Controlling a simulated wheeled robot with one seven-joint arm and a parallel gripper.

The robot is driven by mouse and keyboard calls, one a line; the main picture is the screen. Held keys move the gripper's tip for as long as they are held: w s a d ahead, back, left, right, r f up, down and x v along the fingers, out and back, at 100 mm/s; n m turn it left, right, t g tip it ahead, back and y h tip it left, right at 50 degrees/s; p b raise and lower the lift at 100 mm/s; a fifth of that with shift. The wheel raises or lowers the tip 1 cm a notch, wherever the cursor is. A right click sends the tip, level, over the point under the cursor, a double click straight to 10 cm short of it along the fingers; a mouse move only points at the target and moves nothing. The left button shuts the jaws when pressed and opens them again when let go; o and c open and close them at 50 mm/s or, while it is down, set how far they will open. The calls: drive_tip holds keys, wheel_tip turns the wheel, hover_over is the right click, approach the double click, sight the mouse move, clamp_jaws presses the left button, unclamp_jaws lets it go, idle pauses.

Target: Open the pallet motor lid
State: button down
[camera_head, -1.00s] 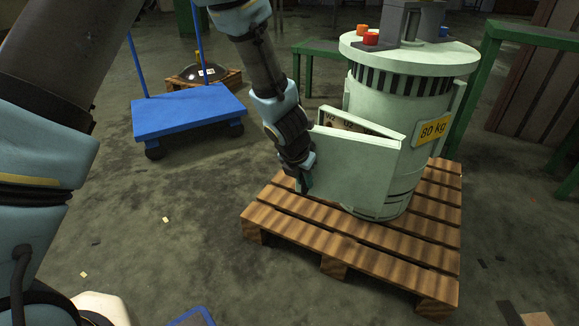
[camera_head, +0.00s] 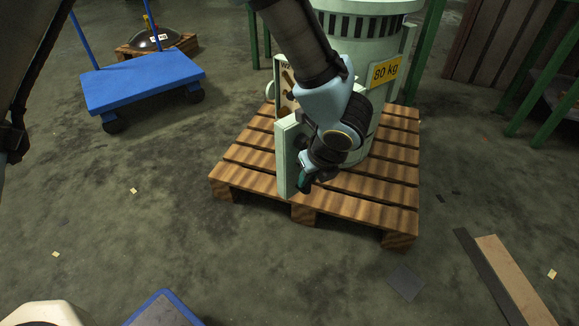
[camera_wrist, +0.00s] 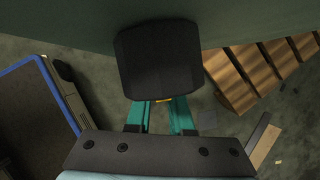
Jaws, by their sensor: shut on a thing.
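The pale green motor (camera_head: 360,30) stands upright on a wooden pallet (camera_head: 390,205). Its lid (camera_head: 284,165) is swung out from the body and shows nearly edge-on, with part of the opened compartment (camera_head: 284,92) visible behind it. My gripper (camera_head: 303,185) is at the lid's lower front side. In the wrist view the teal fingers (camera_wrist: 163,115) are shut on a black handle (camera_wrist: 158,62) on the lid, which fills the top as a dark green surface (camera_wrist: 60,18). My forearm hides part of the motor and lid.
A blue cart (camera_head: 140,80) stands at the left, with a dark dome on a small pallet (camera_head: 152,42) behind it. Green-legged tables (camera_head: 545,95) stand at the right. Boards (camera_head: 515,275) lie at the lower right. The floor in front of the pallet is mostly clear.

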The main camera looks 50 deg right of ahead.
drive_tip(key=s+d, duration=0.2)
drive_tip(key=s, duration=0.5)
drive_tip(key=shift+s+d+p, duration=0.2)
drive_tip(key=shift+p, duration=0.25)
drive_tip(key=shift+r, duration=0.1)
drive_tip(key=c, duration=1.1)
unclamp_jaws()
drive_tip(key=shift+w, duration=0.1)
drive_tip(key=o, duration=0.3)
drive_tip(key=p+v, duration=0.3)
drive_tip(key=v, duration=0.7)
drive_tip(key=shift+s+r, duration=0.2)
drive_tip(key=shift+r, duration=0.15)
